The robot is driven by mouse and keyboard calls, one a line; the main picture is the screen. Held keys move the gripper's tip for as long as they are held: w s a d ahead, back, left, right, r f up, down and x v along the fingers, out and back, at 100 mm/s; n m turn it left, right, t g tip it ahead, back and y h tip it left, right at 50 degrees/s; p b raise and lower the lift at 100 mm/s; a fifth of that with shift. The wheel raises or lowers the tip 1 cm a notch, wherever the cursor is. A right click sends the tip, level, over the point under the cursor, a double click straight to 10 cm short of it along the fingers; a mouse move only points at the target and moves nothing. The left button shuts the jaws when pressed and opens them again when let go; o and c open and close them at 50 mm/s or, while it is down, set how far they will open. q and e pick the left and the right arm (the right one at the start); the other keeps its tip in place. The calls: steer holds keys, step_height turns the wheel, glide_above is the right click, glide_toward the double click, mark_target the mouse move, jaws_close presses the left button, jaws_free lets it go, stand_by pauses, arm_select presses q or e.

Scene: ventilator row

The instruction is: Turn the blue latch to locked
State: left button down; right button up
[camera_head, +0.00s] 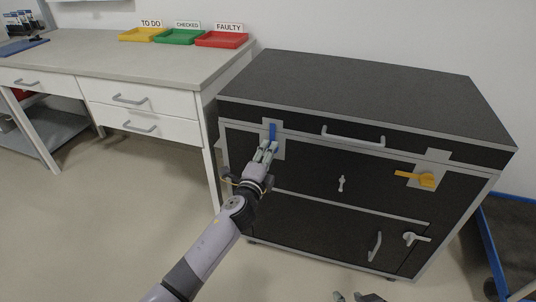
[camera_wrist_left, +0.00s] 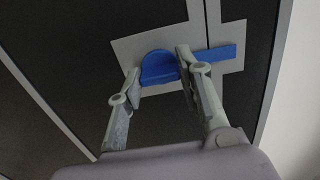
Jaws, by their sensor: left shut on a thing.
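The blue latch (camera_head: 272,131) is on a grey plate at the upper left of the black cabinet's front. Its blue bar points up in the head view. In the left wrist view the latch has a rounded blue part (camera_wrist_left: 158,67) and a flat bar extending right. My left gripper (camera_head: 267,147) is at the latch, its fingers (camera_wrist_left: 183,75) closed on it, hiding part of it. What looks like my right gripper (camera_head: 358,297) barely shows at the bottom edge; its jaws are unclear.
The black cabinet (camera_head: 370,85) also has an orange latch (camera_head: 415,178), a top handle (camera_head: 352,138), a small knob (camera_head: 341,184) and a lower-right lever (camera_head: 416,238). A desk (camera_head: 110,60) with yellow, green and red trays stands left. Floor in front is clear.

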arm_select(q)
steer(key=shift+f, duration=0.1)
steer(key=c, duration=1.1)
jaws_free()
steer(key=v, duration=1.2)
steer(key=shift+s, duration=0.1)
